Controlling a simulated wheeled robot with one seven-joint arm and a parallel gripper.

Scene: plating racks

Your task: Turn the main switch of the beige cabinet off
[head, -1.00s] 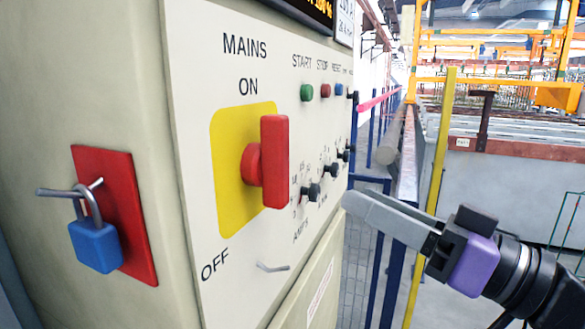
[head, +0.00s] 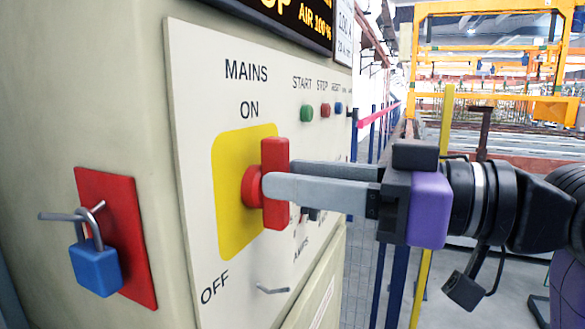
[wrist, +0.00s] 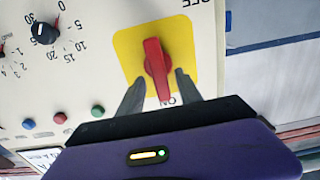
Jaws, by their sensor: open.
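The main switch is a red handle (head: 275,160) on a yellow plate (head: 228,170) on the beige cabinet (head: 195,75). The handle stands upright, its top toward ON. OFF is printed at the plate's lower left. My gripper (head: 292,180) is open, with its grey fingers reaching in from the right at the handle's middle. One finger passes in front of the handle, the other is behind it. In the wrist view the red handle (wrist: 156,68) lies between the fingertips of my gripper (wrist: 160,85), with gaps visible on both sides.
A blue padlock (head: 95,267) hangs on a red plate (head: 118,235) at the cabinet's left. Push buttons (head: 307,113) and black knobs sit right of the switch. A small handle (head: 272,290) is below. A yellow post (head: 447,110) and blue railings stand at right.

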